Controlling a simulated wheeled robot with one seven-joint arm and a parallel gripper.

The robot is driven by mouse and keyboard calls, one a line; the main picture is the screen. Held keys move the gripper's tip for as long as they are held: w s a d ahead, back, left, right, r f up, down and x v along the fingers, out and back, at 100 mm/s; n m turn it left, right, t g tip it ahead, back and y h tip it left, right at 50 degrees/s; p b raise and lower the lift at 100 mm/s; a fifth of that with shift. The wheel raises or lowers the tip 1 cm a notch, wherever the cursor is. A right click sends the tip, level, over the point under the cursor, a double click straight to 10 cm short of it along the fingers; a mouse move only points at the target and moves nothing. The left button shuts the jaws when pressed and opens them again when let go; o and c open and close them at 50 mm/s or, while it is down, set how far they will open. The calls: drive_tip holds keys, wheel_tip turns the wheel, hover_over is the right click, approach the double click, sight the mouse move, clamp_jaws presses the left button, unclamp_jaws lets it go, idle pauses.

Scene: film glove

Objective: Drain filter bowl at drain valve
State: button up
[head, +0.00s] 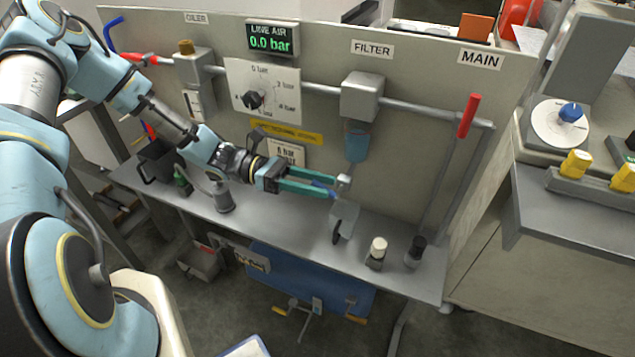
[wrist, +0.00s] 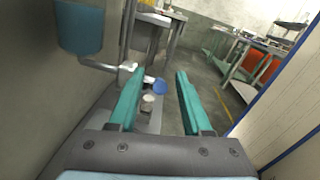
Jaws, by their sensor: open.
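The filter bowl (head: 357,146) is a blue translucent cup under the grey filter head (head: 361,97) on the panel. In the wrist view the bowl (wrist: 80,28) is at upper left. A pale drain valve (head: 344,180) sits below the bowl, by my fingertips; it also shows in the wrist view (wrist: 127,66) beside the left finger. My gripper (head: 342,187) is open, with its teal fingers reaching right toward the valve. In the wrist view a blue disc (wrist: 159,87) shows between the fingers (wrist: 158,73). I cannot tell whether a finger touches the valve.
A grey container (head: 345,217) is below the valve. Small bottles with a white cap (head: 377,252) and a black cap (head: 415,251) stand on the grey shelf (head: 300,233). A red MAIN handle (head: 468,115) is at right. The line air display (head: 272,40) reads 0.0 bar.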

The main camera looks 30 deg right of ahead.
sight(337, 194)
clamp_jaws()
idle(0.4)
drive_tip(key=shift+r+p, duration=0.15)
drive_tip(key=shift+p, duration=0.2)
drive_tip(key=r+t+y+p, duration=0.1)
drive_tip(key=t+p, duration=0.1)
drive_tip(key=p, duration=0.1)
drive_tip(key=shift+s+d+r+p, duration=0.1)
drive_tip(key=shift+s+r+p, duration=0.1)
drive_tip(key=shift+p, duration=0.2)
drive_tip(key=t+y+p, duration=0.1)
drive_tip(key=t+p, duration=0.1)
drive_tip(key=p, duration=0.1)
drive_tip(key=shift+s+d+r+y, duration=0.25)
drive_tip(key=shift+s+r+y, duration=0.1)
drive_tip(key=shift+y, duration=0.05)
drive_tip(key=t+y+p, duration=0.1)
drive_tip(key=s+t+p, duration=0.1)
drive_tip(key=t+y+p, duration=0.1)
drive_tip(key=shift+s+d+r+m+t+y+p, duration=0.15)
drive_tip(key=shift+d+r+m+t+y+p, duration=0.15)
drive_tip(key=shift+d+m+t+p, duration=0.1)
drive_tip(key=shift+s+d+f+t+y+p, duration=0.15)
drive_tip(key=shift+s+t+y+p, duration=0.1)
drive_tip(key=shift+t+y+p, duration=0.3)
drive_tip(key=shift+s+d+t+y+p, duration=0.15)
drive_tip(key=shift+s+t+y+p, duration=0.15)
drive_tip(key=shift+t, duration=0.45)
